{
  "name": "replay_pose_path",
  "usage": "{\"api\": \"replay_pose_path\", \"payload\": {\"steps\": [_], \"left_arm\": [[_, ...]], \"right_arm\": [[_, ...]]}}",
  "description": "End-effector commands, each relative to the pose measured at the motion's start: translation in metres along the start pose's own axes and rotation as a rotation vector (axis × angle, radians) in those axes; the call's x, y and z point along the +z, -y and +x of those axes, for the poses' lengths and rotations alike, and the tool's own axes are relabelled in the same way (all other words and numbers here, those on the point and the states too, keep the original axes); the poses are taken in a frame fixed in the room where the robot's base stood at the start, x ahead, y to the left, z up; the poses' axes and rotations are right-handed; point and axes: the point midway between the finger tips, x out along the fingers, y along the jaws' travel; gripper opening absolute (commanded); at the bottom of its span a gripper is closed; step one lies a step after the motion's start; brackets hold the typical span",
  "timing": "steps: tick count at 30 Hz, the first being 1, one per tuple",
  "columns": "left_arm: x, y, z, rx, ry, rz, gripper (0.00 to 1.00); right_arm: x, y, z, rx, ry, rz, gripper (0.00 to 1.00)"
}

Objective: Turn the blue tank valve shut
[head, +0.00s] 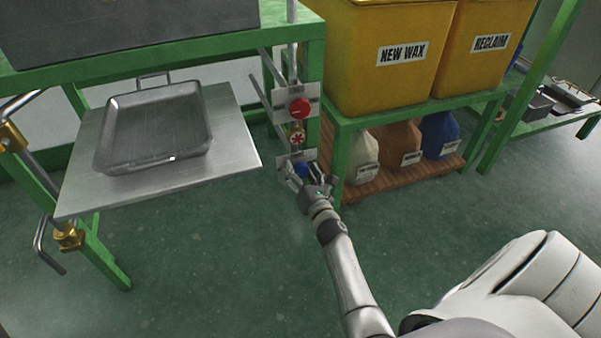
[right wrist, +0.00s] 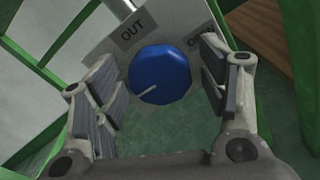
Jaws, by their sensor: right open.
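The blue tank valve (head: 302,171) is a round knob on a light plate low on the green frame. In the right wrist view the blue knob (right wrist: 160,72) sits between the two fingers of my right gripper (right wrist: 160,88), with a gap on each side. A short white mark on the knob points toward the lower left of that picture. The plate (right wrist: 110,48) reads "OUT" at its upper left; a second label by the right finger is partly hidden. In the head view my right gripper (head: 306,178) is open around the knob and hides part of it. My left gripper is not in view.
Above the blue knob are a red knob (head: 299,107) and a smaller red handwheel (head: 297,138). A metal tray (head: 190,150) rests on a plate at the left. Yellow "NEW WAX" (head: 385,70) and "RECLAIM" (head: 480,55) bins stand at the right above several jugs. The front floor is clear.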

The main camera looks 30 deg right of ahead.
Motion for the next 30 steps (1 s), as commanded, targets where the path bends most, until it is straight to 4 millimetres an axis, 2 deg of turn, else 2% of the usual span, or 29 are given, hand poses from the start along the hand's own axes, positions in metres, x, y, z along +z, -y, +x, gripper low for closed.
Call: {"api": "replay_pose_path", "payload": {"steps": [6, 11, 21, 30], "left_arm": [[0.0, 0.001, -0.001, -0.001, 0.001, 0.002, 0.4], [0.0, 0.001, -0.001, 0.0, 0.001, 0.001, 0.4], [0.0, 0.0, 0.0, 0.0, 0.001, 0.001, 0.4], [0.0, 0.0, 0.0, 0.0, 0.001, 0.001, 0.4]], "right_arm": [[0.002, 0.0, 0.0, 0.0, 0.002, 0.0, 0.67], [0.012, -0.004, 0.001, 0.002, 0.002, -0.006, 0.67], [0.055, -0.024, 0.001, 0.005, 0.005, -0.007, 0.67], [0.082, -0.038, 0.001, 0.003, 0.004, -0.002, 0.67]]}}
